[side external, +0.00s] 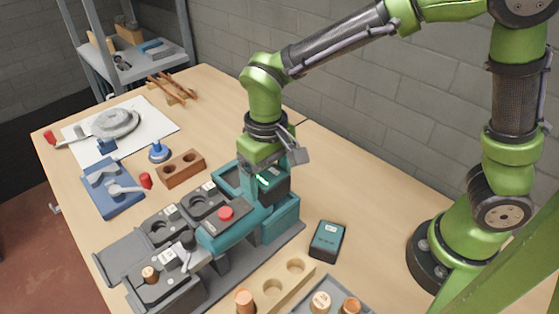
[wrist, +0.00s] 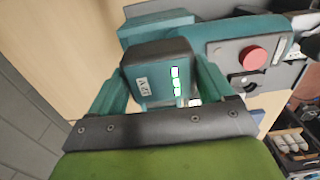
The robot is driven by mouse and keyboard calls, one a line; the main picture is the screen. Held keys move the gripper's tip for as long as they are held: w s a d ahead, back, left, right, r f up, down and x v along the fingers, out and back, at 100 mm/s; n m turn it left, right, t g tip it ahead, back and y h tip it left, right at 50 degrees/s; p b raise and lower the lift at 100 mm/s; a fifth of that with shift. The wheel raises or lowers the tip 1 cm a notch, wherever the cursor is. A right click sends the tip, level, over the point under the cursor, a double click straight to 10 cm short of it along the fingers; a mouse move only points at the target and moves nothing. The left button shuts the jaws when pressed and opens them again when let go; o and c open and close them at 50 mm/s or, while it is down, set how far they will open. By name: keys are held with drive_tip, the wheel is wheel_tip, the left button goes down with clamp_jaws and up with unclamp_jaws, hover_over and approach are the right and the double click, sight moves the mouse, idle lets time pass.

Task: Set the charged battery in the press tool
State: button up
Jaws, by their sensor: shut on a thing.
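My gripper (side external: 262,168) is shut on a dark teal battery (side external: 273,184) with lit green lights. In the wrist view the gripper's two teal fingers (wrist: 158,78) clasp the battery (wrist: 156,66) from both sides; its label and lights face the camera. The press tool (side external: 228,234) is teal with a red button, and lies in a grey fixture. The held battery is at the tool's rear block (side external: 280,217), over or against it; I cannot tell whether it is seated. The tool's red-button end (wrist: 252,57) shows in the wrist view. A second battery (side external: 327,241), without visible lights, lies on the table.
A wooden holder (side external: 272,287) with round holes and a grey tray with copper fittings stand in front. A brown block (side external: 181,168), a blue fixture (side external: 112,189) and a white sheet (side external: 160,124) lie to the left. The table is clear behind the gripper toward the wall.

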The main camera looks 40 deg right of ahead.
drive_tip(key=o, duration=1.2)
wheel_tip(320, 180, up, 17)
drive_tip(key=s+d+f+m+t+y, duration=0.1)
drive_tip(key=s+d+f+m+t, duration=0.1)
drive_tip(key=d, duration=0.5)
drive_tip(key=s+d+f+m+t+y, duration=0.1)
drive_tip(key=s+d+f+m+t, duration=0.1)
drive_tip(key=s+d+t, duration=0.3)
drive_tip(key=s+d+f, duration=0.1)
drive_tip(key=s+d, duration=0.1)
drive_tip(key=d, duration=0.1)
drive_tip(key=shift+s+d, duration=0.2)
drive_tip(key=shift+d, duration=0.1)
